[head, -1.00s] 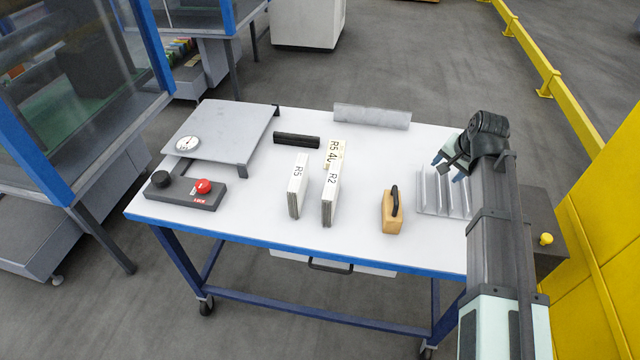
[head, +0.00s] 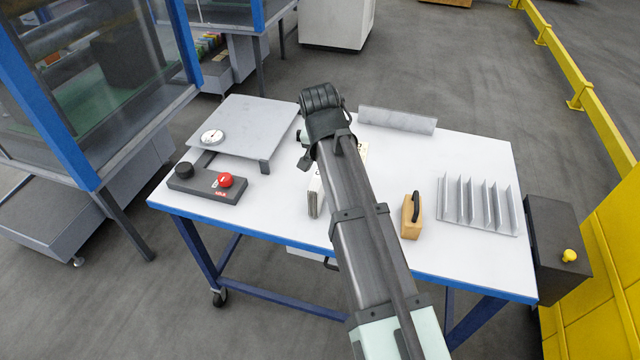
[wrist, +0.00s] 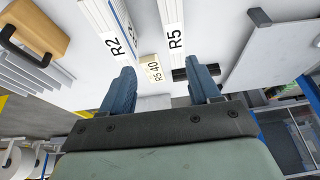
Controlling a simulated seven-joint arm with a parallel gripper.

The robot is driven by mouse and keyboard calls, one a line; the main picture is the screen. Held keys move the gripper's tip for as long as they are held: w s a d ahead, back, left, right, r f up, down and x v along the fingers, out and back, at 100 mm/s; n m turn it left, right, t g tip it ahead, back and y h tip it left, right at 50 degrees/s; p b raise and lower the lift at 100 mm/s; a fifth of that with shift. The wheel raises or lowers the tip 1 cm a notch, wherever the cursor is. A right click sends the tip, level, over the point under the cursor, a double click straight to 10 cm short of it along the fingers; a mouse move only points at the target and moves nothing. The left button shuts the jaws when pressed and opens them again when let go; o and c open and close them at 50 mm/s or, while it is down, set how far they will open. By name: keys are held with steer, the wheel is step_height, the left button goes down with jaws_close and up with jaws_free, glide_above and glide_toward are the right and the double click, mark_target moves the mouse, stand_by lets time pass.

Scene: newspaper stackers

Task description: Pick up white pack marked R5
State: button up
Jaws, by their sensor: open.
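The white pack marked R5 (wrist: 175,40) stands on the table; in the head view my arm covers most of it and only its left edge (head: 315,197) shows. In the wrist view the white pack marked R2 (wrist: 114,42) stands to its left, and a cream label reading R5 40 (wrist: 152,70) lies between them. The R2 pack is hidden behind my arm in the head view. My gripper (wrist: 162,86) is open and empty, with blue fingers apart. The R5 pack is beyond the fingers, not between them.
A tan block with a black handle (head: 411,217) and a finned metal rack (head: 478,225) stand to the right. A grey plate (head: 240,130) with a dial and a control box with a red button (head: 225,181) are at the left. A grey bar (head: 397,120) lies at the back.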

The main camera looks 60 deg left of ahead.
mark_target(320, 184)
steer(key=shift+s+a+r, duration=0.1)
steer(key=shift+s+a, duration=0.1)
steer(key=shift+s, duration=0.35)
steer(key=shift+s+a+r, duration=0.1)
steer(key=shift+s+a, duration=0.05)
steer(key=shift+s, duration=0.35)
steer(key=shift+a+f, duration=0.1)
steer(key=shift+f, duration=0.2)
steer(key=x, duration=0.8)
steer(key=shift+x, duration=2.45)
steer(key=shift+s+a+f, duration=0.1)
steer(key=shift+f, duration=0.05)
steer(key=shift+f, duration=0.2)
steer(key=shift+c, duration=0.2)
jaws_close()
